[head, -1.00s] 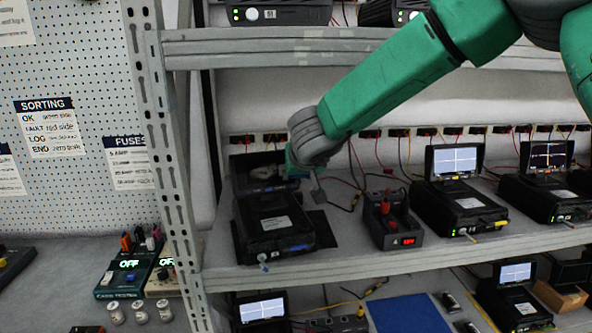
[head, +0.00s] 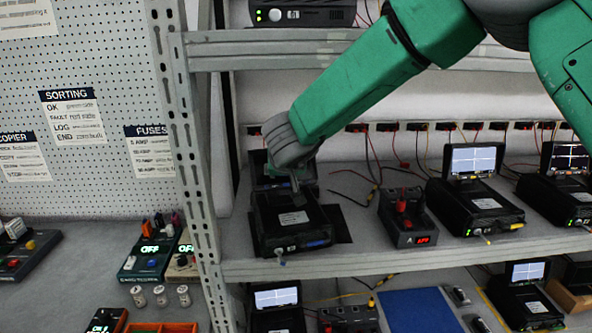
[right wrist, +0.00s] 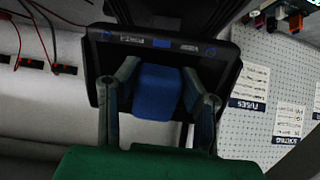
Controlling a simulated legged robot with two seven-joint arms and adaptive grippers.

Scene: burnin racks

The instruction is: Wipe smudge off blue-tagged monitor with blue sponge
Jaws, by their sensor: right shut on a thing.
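The blue-tagged monitor unit (head: 290,222) sits at the left end of the middle shelf, with a blue tag on its front edge. Its raised dark screen (head: 262,173) is partly hidden behind my right gripper (head: 294,183). In the right wrist view, the monitor's dark frame (right wrist: 100,62) fills the upper middle, with blue marks along it. My right gripper (right wrist: 160,95) is shut on the blue sponge (right wrist: 157,95), which sits in front of the screen. I cannot tell whether the sponge touches it. No smudge can be made out. My left gripper is not in view.
A small box with red knobs (head: 408,215) and further lit monitors (head: 475,205) stand to the right. A grey rack post (head: 195,150) rises just left of the unit. Wires hang along the back wall.

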